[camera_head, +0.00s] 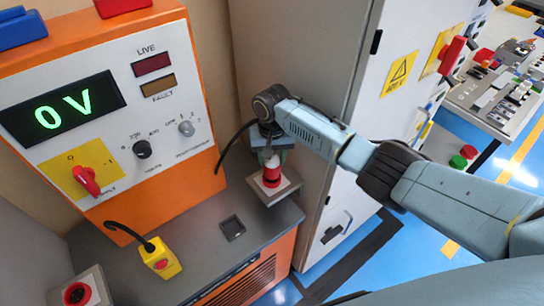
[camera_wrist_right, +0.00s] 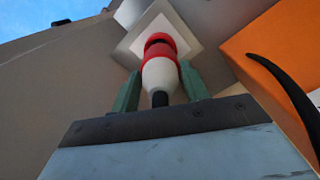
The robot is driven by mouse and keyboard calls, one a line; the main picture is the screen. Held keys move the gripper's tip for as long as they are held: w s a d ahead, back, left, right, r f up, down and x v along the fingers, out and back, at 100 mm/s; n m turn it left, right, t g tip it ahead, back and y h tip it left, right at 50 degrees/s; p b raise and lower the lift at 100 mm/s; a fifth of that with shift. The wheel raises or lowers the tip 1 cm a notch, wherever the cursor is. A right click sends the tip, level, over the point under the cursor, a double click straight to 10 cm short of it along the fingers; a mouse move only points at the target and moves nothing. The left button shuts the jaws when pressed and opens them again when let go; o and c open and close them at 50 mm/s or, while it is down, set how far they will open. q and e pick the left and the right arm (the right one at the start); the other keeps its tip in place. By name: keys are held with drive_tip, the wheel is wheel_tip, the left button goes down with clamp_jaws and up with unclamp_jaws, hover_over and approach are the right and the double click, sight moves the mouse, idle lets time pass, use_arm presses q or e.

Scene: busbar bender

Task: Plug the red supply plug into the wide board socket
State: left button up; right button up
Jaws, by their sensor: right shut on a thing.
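The red supply plug, with a white rear body and a red front (camera_head: 271,172), is held upright, red end down, by my right gripper (camera_head: 270,152). In the right wrist view, the gripper's green fingers (camera_wrist_right: 160,90) stand on both sides of the plug's white body (camera_wrist_right: 160,74). The red end is at a pale square socket plate (camera_head: 288,187), also seen in the wrist view (camera_wrist_right: 128,48). I cannot tell whether the plug is inserted or only touching. Another red socket on a pale plate (camera_head: 78,292) is at the lower left. My left gripper is not in view.
The orange cabinet has a display reading 0 V (camera_head: 62,108) and a red switch (camera_head: 86,180). A yellow box with a red button (camera_head: 160,260) stands on the grey ledge. A tall grey cabinet (camera_head: 295,55) is close behind my right gripper. A black cable (camera_head: 230,143) curves left of it.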

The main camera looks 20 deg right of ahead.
sight(272, 165)
drive_tip(key=shift+p, duration=0.4)
drive_tip(key=shift+f+b, duration=0.9)
drive_tip(key=shift+f, duration=0.8)
drive_tip(key=o, duration=1.2)
drive_tip(key=shift+c, duration=0.2)
wheel_tip(272, 165, up, 13)
drive_tip(key=shift+r, duration=0.2)
